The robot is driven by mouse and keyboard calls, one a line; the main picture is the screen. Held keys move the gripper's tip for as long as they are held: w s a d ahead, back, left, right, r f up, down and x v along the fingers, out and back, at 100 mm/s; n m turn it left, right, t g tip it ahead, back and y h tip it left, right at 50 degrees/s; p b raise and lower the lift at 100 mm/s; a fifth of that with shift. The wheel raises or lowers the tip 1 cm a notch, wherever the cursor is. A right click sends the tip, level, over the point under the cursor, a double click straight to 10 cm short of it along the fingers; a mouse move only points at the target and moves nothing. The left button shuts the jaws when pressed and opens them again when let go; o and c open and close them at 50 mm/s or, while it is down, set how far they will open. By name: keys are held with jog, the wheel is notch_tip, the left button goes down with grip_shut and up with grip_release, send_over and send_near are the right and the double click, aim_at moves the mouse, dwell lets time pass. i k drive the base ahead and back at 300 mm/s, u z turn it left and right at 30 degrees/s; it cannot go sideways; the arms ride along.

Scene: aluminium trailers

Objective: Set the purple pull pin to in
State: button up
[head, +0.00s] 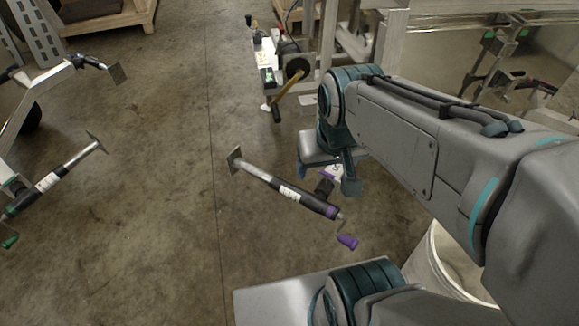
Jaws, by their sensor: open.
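A jack with purple markings (290,192) lies swung out sideways below my gripper, its foot plate at the upper left. It has a purple crank grip (347,241) at its lower right end. Just above its black body, a small black and white mount with a purple patch (328,174) shows between my fingers. The purple pull pin is probably there, but my gripper hides most of it, and I cannot tell its position. My gripper (326,180) is open, with its teal fingers either side of this mount. Contact cannot be told.
A green-marked jack (55,180) and another jack (95,63) stick out at the left. A coupler with a yellow-handled lever (290,85) is at top centre. A white bucket (425,262) stands under my arm. The concrete floor at centre left is clear.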

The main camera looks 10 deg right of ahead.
aim_at(327, 175)
jog(key=k, duration=1.3)
jog(key=z, duration=0.55)
jog(key=i, duration=1.65)
jog(key=u, duration=0.55)
